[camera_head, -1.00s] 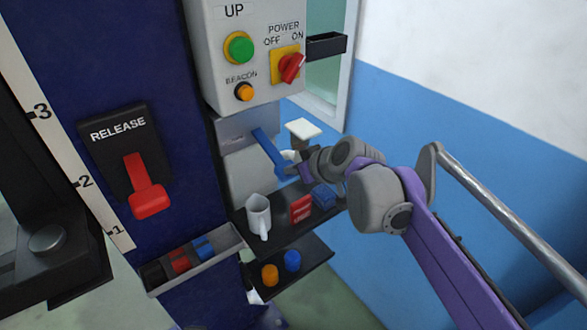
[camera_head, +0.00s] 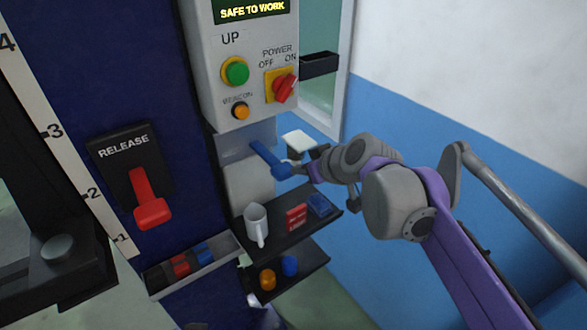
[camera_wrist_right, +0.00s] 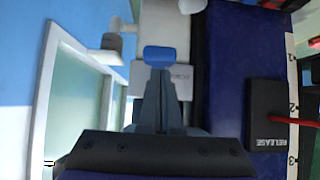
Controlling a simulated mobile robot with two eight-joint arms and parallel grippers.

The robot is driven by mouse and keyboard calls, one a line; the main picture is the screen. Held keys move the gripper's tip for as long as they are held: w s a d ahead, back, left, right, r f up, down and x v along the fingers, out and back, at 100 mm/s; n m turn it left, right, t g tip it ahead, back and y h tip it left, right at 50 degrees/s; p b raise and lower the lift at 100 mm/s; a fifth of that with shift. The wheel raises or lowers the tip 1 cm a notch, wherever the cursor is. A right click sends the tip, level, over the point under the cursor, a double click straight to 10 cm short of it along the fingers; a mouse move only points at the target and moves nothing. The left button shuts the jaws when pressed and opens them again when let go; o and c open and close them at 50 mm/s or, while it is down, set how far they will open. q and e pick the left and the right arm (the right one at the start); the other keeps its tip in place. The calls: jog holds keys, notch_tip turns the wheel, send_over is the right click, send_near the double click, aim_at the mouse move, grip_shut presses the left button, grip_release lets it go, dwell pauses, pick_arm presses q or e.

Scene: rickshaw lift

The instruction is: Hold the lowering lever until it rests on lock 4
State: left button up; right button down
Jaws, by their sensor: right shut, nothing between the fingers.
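The blue lever (camera_head: 268,160) sticks out from the grey panel below the control box, its free end toward my right gripper (camera_head: 297,170). In the right wrist view the lever's blue end (camera_wrist_right: 160,56) is just beyond the fingertips of my right gripper (camera_wrist_right: 160,72). The gripper is shut with nothing between its fingers; I cannot tell whether it touches the lever. A white scale (camera_head: 72,148) shows 1 to 4. A dark lift part with a round disc (camera_head: 57,247) is beside its lower end. My left gripper is out of view.
A red RELEASE handle (camera_head: 150,203) hangs on the blue column. The control box (camera_head: 206,70) reads SAFE TO WORK, with its power switch (camera_head: 285,86) near ON.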

jog(key=v, duration=0.6)
jog(key=shift+s+a+f, duration=0.1)
jog(key=shift+s+f, duration=0.15)
jog(key=shift+f, duration=0.05)
jog(key=s+d+f+m+g+h+p, duration=0.1)
jog(key=s+d+f+m+h, duration=0.1)
jog(key=s+d+f, duration=0.2)
jog(key=s+d+f+m+g+h+p, duration=0.1)
jog(key=s+d+f, duration=0.4)
jog(key=s+f, duration=0.5)
jog(key=s+d+f+m+g+h+p, duration=0.1)
jog(key=s+d+f+m+h+p, duration=0.1)
jog(key=s+f, duration=0.5)
jog(key=shift+s+d+f+m+h, duration=0.4)
jog(key=shift+d+f+m+h, duration=0.25)
jog(key=shift+d+m, duration=0.5)
